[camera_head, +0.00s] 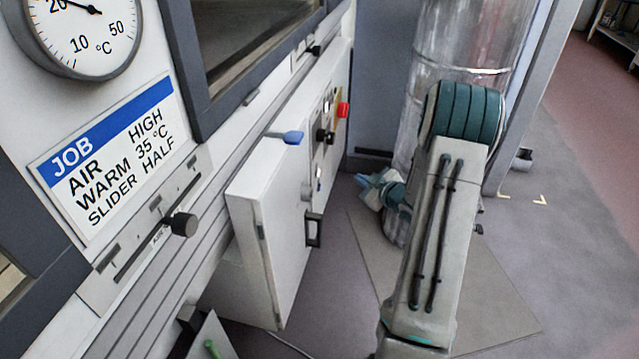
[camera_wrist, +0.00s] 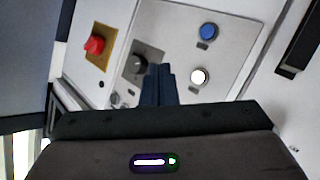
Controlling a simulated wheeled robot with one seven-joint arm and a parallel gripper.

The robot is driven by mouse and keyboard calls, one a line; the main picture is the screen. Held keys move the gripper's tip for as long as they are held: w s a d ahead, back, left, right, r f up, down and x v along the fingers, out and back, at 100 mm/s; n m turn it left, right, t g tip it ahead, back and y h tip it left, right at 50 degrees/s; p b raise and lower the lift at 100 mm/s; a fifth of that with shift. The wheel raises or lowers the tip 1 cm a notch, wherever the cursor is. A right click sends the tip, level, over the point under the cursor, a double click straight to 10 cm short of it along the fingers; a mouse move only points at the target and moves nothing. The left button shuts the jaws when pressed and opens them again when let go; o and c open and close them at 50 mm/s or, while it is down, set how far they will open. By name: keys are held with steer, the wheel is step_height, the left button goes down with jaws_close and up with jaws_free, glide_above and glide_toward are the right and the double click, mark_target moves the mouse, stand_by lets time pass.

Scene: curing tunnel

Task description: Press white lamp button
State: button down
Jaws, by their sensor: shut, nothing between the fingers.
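The white button (camera_wrist: 198,76) shows as a bright round disc with a dark rim on the grey panel (camera_wrist: 180,30) in the wrist view. It sits below the blue button (camera_wrist: 208,31). My gripper (camera_wrist: 158,70) is shut and empty, its fingertips pointing at the panel, left of the white button in the picture. The gap between fingertips and panel is hard to judge. In the head view my gripper (camera_head: 364,181) is partly seen right of the cabinet; I cannot pick out the white button surely there.
A black knob (camera_wrist: 139,64) and a red switch (camera_wrist: 95,44) on a yellow plate sit left of the buttons. A job card (camera_head: 110,155) reads AIR HIGH, WARM 35 °C, SLIDER HALF.

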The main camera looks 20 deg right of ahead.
mark_target(318, 173)
stand_by(0.4)
steer(key=w+a+b, duration=0.1)
steer(key=w+a, duration=0.4)
steer(key=a, duration=0.2)
steer(key=shift+a, duration=0.15)
steer(key=shift+f, duration=0.1)
stand_by(2.0)
steer(key=shift+w+a+b, duration=0.2)
steer(key=shift+a+b, duration=0.15)
steer(key=shift+b, duration=0.05)
steer(key=shift+w+a, duration=0.25)
steer(key=shift+a, duration=0.05)
stand_by(0.8)
steer(key=shift+s+d, duration=0.45)
steer(key=shift+d, duration=0.2)
